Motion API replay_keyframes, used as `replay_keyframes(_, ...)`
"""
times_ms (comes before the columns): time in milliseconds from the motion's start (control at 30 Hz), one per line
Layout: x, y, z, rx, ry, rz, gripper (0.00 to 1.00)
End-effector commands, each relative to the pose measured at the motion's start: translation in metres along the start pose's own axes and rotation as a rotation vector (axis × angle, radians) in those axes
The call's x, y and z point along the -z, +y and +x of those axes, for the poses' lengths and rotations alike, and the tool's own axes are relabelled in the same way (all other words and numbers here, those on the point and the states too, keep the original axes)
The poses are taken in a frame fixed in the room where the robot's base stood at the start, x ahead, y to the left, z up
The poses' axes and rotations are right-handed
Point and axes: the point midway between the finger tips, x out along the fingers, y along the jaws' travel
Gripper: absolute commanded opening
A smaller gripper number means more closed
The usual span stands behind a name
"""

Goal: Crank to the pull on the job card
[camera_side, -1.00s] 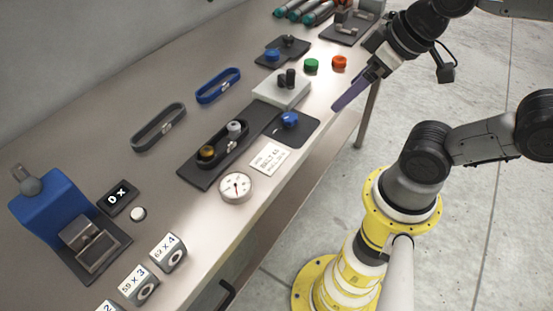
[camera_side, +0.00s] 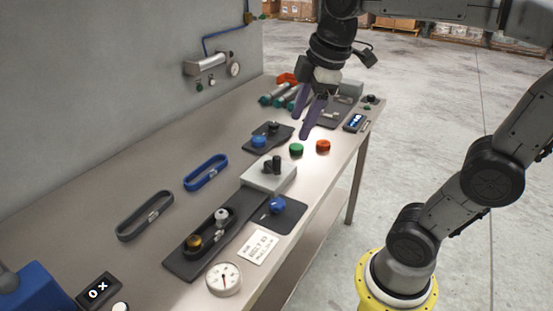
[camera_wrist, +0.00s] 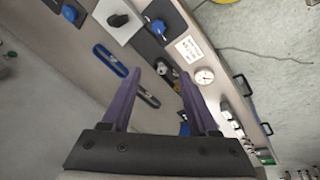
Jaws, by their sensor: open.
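The job card (camera_side: 258,246), white with small print I cannot read surely, lies at the bench's front edge; it also shows in the wrist view (camera_wrist: 188,47). Beside it is a dark tensioner plate with a belt looped around a brass pulley (camera_side: 195,243) and a grey pulley (camera_side: 222,214). A round dial gauge (camera_side: 223,279) sits at its near end. A blue knob (camera_side: 277,205) stands on a dark plate, and a black crank-like handle (camera_side: 273,165) on a pale block. My gripper (camera_side: 302,124), with purple fingers, is open and empty, above the bench near the green button.
A green button (camera_side: 296,149) and a red button (camera_side: 323,146) sit near the front edge. A grey belt (camera_side: 145,215) and a blue belt (camera_side: 206,172) lie loose behind. Another blue-knobbed plate (camera_side: 259,141) and a small display (camera_side: 355,121) stand farther along. A display (camera_side: 97,290) is at lower left.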

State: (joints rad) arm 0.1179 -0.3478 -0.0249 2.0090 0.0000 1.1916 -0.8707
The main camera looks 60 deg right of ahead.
Motion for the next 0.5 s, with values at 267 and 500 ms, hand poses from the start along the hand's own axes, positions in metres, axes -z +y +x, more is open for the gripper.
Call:
replay_keyframes(267, 0.018, 0.093, 0.038, 0.122, -0.115, -0.129, 0.60)
replay_keyframes(500, 0.007, 0.144, 0.088, 0.205, -0.174, -0.068, 0.60)
